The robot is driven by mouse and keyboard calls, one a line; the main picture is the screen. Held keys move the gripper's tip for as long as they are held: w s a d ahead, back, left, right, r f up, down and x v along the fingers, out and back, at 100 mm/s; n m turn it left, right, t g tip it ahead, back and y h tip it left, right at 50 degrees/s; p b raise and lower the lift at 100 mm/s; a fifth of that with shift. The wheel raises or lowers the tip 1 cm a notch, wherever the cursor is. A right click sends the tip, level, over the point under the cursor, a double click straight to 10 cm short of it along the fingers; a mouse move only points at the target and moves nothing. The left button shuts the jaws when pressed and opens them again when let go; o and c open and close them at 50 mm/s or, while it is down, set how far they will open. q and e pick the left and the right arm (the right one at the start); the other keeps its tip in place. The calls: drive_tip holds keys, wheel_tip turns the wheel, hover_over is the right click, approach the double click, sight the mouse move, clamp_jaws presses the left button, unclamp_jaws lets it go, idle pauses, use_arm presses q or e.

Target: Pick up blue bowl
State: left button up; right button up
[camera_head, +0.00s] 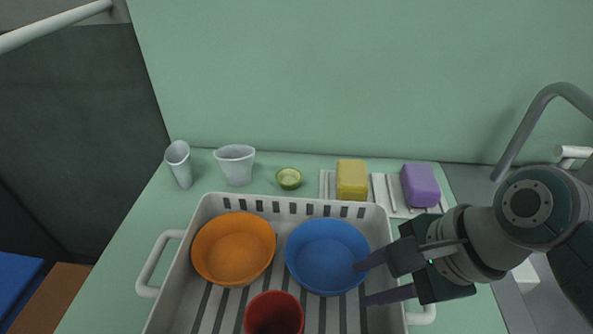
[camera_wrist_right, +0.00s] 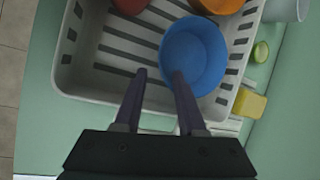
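The blue bowl (camera_head: 326,256) sits upright in the white dish rack (camera_head: 203,206), right of the orange bowl. My right gripper (camera_head: 364,283) comes in from the right with its two fingers spread apart. In the head view one fingertip overlaps the bowl's right rim and the other is nearer the front, outside the bowl. In the right wrist view the blue bowl (camera_wrist_right: 196,52) lies ahead of the open fingers (camera_wrist_right: 158,74), with one fingertip over its near rim. I cannot tell whether that finger touches it. My left gripper is not in view.
The orange bowl (camera_head: 234,248) and a red cup (camera_head: 273,314) are also in the rack. A faucet (camera_head: 541,108) rises at right.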

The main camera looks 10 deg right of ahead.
sight(344, 289)
drive_tip(key=x, duration=0.2)
drive_tip(key=b+x, duration=0.1)
drive_tip(key=x, duration=0.1)
drive_tip(key=b+x, duration=0.1)
drive_tip(key=x, duration=0.1)
drive_tip(key=shift+a+r, duration=0.1)
drive_tip(key=shift+a, duration=0.2)
drive_tip(key=shift+c, duration=0.3)
clamp_jaws()
idle(0.7)
